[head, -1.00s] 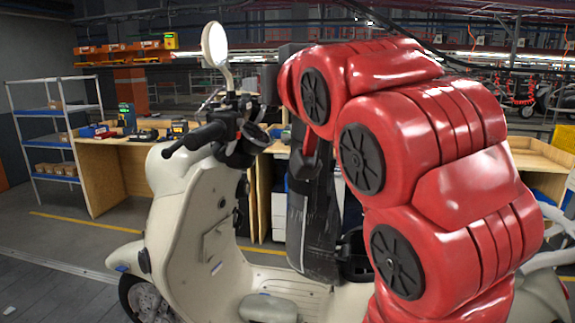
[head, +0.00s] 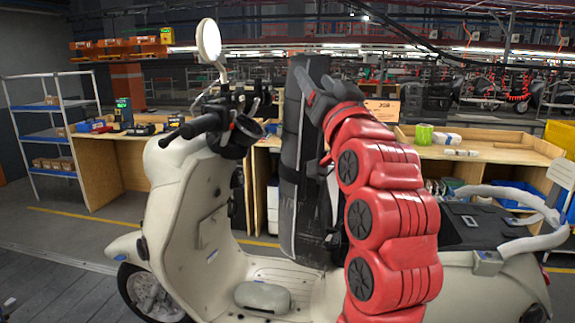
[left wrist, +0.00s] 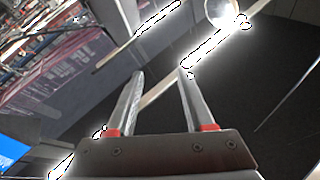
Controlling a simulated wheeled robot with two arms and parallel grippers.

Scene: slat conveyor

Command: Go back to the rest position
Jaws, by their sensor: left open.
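My left gripper (head: 312,88) is at the top of my red arm in the head view, raised above the scooter and partly hidden in dark clutter. In the left wrist view the two metal fingers of my left gripper (left wrist: 160,73) stand apart, with nothing held between them. A cream scooter (head: 185,205) stands across the head view, its handlebar and round mirror at the left. My red arm hides part of the scooter's middle. My right gripper is not in view.
Behind the scooter are a wooden workbench (head: 104,168) at the left and another wooden bench (head: 480,153) at the right. A shelf rack (head: 50,138) stands far left. Bare floor (head: 50,235) shows at the left. More scooters stand far back.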

